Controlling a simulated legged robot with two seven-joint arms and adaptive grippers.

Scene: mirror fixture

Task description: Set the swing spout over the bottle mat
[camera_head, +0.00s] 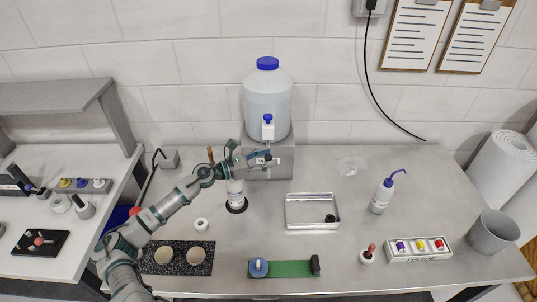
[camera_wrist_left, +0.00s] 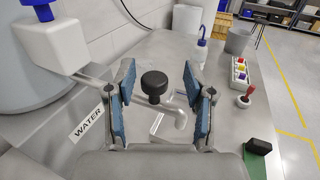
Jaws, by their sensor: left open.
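A large tank (camera_head: 267,100) with a blue cap stands on a grey block, and its white tap (camera_head: 268,131) points forward. In the left wrist view the metal swing spout (camera_wrist_left: 181,118) runs from the white tap body (camera_wrist_left: 62,45) and bends down at its end. A black knob (camera_wrist_left: 154,84) sits over the spout. My left gripper (camera_head: 266,158) is open at the spout; in the wrist view its blue-padded fingers (camera_wrist_left: 160,100) stand either side of the knob with gaps. The dark round bottle mat (camera_head: 237,209) lies left of the spout under a white bottle (camera_head: 236,190). The right gripper is out of view.
A metal tray (camera_head: 312,224) lies right of the mat, with a wash bottle (camera_head: 384,191) beyond it. A small white ring (camera_head: 201,224) lies left of the mat.

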